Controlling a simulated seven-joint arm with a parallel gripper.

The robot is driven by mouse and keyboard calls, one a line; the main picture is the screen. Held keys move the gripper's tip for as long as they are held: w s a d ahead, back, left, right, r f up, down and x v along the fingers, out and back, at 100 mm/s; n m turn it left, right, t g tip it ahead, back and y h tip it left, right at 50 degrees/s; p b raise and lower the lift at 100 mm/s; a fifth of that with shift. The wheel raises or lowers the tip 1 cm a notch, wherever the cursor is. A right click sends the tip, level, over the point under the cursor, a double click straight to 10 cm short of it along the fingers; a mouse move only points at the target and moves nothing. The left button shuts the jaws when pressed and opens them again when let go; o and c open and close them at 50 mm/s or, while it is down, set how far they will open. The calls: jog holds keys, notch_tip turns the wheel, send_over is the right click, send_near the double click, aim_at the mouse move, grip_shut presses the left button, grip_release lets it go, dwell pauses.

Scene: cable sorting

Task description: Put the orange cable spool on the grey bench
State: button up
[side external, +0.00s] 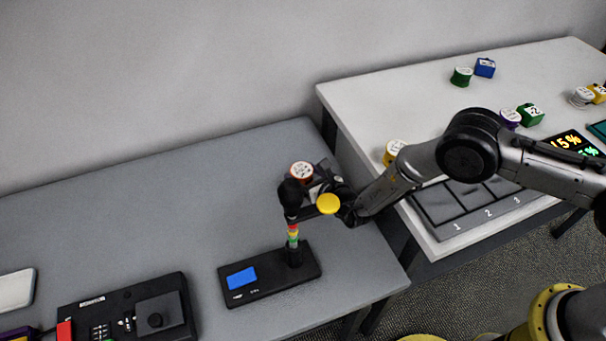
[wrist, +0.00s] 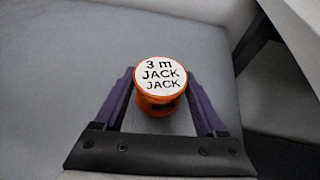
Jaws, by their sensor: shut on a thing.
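The orange cable spool (side external: 301,173) has a white top label, which reads "3 m JACK JACK" in the wrist view (wrist: 160,85). It is upright, with my gripper (side external: 311,181) shut on it. In the wrist view one dark finger lies on each side of the spool. The grey bench (side external: 120,225) spreads below and around the spool in both views. The spool is over the bench's right part, near its back right corner. My gripper hides the spool's lower part in the side view, so I cannot tell whether it touches the bench.
A black device with a blue screen (side external: 242,277) and an upright, colour-banded post stands close in front of my gripper. A black keypad unit (side external: 125,318) is at front left. The white table (side external: 405,92) at right holds several spools and a numbered tray (side external: 440,208). The bench's left middle is clear.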

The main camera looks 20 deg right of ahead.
jog(key=shift+f, duration=0.15)
jog(key=shift+f, duration=0.15)
jog(key=o, duration=1.4)
jog(key=shift+o, duration=0.2)
jog(key=v, duration=1.2)
